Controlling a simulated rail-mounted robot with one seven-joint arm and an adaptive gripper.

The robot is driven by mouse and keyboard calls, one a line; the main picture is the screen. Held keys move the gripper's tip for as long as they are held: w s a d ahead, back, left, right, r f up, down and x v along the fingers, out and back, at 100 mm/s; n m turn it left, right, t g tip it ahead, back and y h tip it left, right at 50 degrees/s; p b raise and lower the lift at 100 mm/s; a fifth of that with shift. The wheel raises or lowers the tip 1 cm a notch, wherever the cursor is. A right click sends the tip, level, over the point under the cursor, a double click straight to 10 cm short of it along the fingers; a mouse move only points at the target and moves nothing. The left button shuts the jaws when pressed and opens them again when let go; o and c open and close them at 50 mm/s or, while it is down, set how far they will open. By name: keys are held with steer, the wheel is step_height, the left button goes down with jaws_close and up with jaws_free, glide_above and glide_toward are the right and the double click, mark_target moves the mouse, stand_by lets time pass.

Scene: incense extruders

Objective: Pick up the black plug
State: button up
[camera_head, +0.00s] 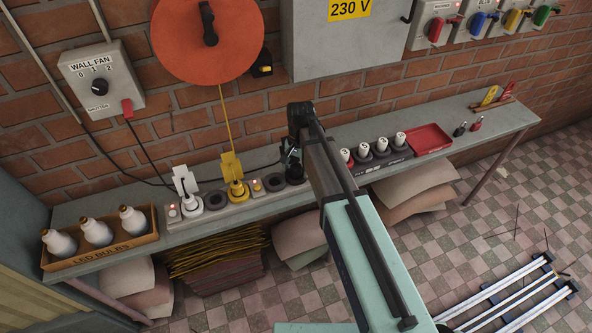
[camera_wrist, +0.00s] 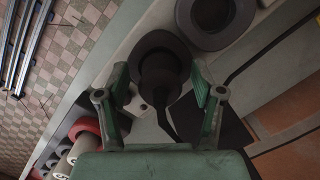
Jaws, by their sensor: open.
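The black plug (camera_wrist: 160,78) shows in the wrist view as a dark round body in a dark round socket, with a black cord running down from it. My gripper (camera_wrist: 159,88) is open, with one green finger on each side of the plug. I cannot tell whether the fingers touch it. In the head view my gripper (camera_head: 292,160) is above the right end of the grey socket strip (camera_head: 221,210), and it and my arm largely hide the plug there.
On the strip sit a white plug (camera_head: 188,202), a yellow plug (camera_head: 238,190) and an empty socket (camera_head: 275,183). A box of LED bulbs (camera_head: 100,249) stands at the left. Numbered white-topped pieces (camera_head: 382,146) and a red tray (camera_head: 430,140) lie to the right of my arm. The brick wall is close behind.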

steer(key=shift+c, duration=0.3)
steer(key=c, duration=1.2)
steer(key=shift+r, duration=0.15)
